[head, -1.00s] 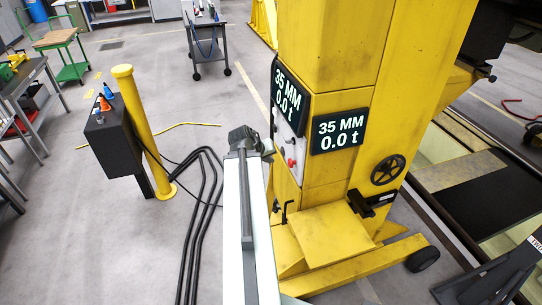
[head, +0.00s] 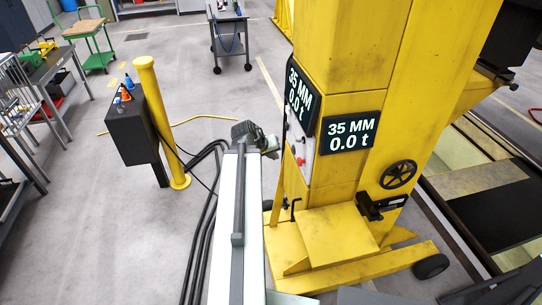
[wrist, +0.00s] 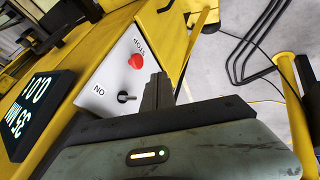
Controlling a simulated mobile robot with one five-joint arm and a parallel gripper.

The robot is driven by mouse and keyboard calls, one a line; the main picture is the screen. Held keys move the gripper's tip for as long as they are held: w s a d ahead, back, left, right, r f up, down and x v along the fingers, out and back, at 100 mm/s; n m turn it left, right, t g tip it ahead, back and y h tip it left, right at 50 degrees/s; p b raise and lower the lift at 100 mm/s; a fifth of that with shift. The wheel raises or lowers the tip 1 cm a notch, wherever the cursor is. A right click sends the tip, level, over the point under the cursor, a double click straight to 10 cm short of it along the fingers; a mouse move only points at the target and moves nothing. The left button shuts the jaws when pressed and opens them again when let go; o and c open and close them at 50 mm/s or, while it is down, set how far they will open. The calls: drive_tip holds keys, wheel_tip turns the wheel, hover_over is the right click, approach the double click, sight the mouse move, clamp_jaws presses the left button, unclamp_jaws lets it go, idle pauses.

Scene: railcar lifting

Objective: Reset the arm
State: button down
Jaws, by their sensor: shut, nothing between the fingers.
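My gripper (wrist: 157,93) shows in the wrist view with its dark fingers together and nothing between them. In the head view my arm (head: 240,220) reaches forward to the left of the yellow lifting column (head: 400,80), and the gripper's fingertips are hard to make out. The wrist view shows a pale control panel (wrist: 108,78) with a red stop button (wrist: 136,61) and a black rotary switch (wrist: 126,97). The fingers appear close beside the panel in that picture; I see no clear contact. The front display (head: 349,134) reads 35 MM and 0.0 t.
A yellow post (head: 160,120) with a dark box (head: 131,132) stands left of my arm, black cables (head: 205,190) on the floor between. The column's yellow base (head: 345,265) spreads at the right. A cart (head: 229,35) stands behind; open floor lies around it.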

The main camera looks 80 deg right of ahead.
drive_tip(key=w+a+f+n+t+b, duration=0.1)
drive_tip(key=w+a+f+n+b, duration=0.15)
drive_tip(key=w, duration=0.85)
drive_tip(key=w+a+f+n+t+b, duration=0.1)
drive_tip(key=w+a+f+n+b, duration=0.2)
drive_tip(key=w, duration=0.7)
drive_tip(key=w+a+f+n+t+y+b, duration=0.1)
drive_tip(key=w+a+f+n+t+b, duration=0.2)
drive_tip(key=w+a, duration=0.75)
drive_tip(key=w+a+f+b, duration=0.3)
drive_tip(key=w+a+f, duration=0.1)
drive_tip(key=w+a, duration=0.65)
drive_tip(key=w+a+f+n+y+b, duration=0.1)
drive_tip(key=w+a+f+b, duration=0.1)
drive_tip(key=a, duration=0.7)
drive_tip(key=w+a+f+n+y+b, duration=0.1)
drive_tip(key=w+a+f+n, duration=0.15)
drive_tip(key=a, duration=0.65)
drive_tip(key=w+a+f+n+y+b, duration=0.1)
drive_tip(key=w+a+f+b, duration=0.15)
drive_tip(key=a, duration=0.65)
drive_tip(key=s+a+f+g+y, duration=0.2)
drive_tip(key=s+a, duration=0.3)
drive_tip(key=a, duration=0.5)
drive_tip(key=shift+s+a+n+y, duration=0.15)
drive_tip(key=shift+s+n+y, duration=0.25)
